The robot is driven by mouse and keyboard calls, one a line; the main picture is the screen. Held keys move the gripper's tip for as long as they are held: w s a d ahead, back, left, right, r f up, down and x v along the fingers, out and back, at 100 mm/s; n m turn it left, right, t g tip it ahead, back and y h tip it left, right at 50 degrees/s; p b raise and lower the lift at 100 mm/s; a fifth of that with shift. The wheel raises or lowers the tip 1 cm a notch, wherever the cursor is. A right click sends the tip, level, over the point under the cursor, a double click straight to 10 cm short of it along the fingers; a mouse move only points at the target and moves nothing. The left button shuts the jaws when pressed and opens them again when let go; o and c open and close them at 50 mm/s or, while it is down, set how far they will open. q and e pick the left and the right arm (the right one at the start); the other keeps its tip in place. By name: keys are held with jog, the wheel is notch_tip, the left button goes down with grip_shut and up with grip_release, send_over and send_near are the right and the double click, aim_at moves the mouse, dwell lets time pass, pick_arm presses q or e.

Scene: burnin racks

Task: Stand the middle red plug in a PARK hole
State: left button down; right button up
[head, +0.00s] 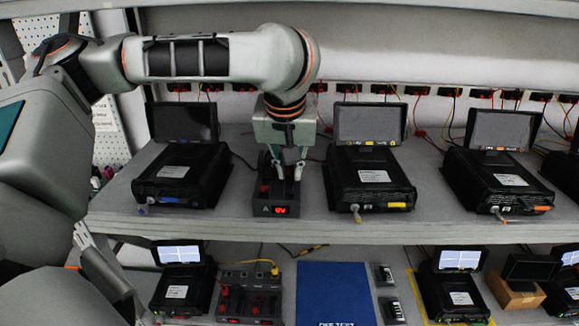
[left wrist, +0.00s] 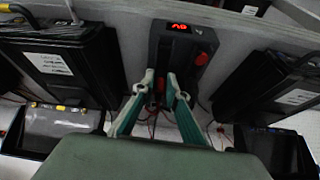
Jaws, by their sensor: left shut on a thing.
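My left gripper (head: 288,172) reaches down over the dark supply unit marked A (head: 262,205), which has a lit red display. In the left wrist view its two fingers (left wrist: 161,82) are closed in on a small red plug (left wrist: 160,87) at the unit's near end. The fingers hide most of this plug, and I cannot tell whether it is seated. Another red part (left wrist: 202,59) sits on the same unit, to the right. What looks like my other gripper (head: 98,262) shows at the lower left, partly cut off. I cannot read any PARK label.
Black devices with screens (head: 370,185) (head: 183,177) flank the unit closely on both sides. The lower shelf holds a unit with several red plugs (head: 248,300), a blue mat (head: 335,285) and more devices (head: 455,290). Cables run along the back wall.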

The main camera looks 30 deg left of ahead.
pick_arm(q)
jog(key=shift+f, duration=0.35)
dwell(0.3)
jog(key=c, duration=1.9)
grip_release()
jog(key=o, duration=0.4)
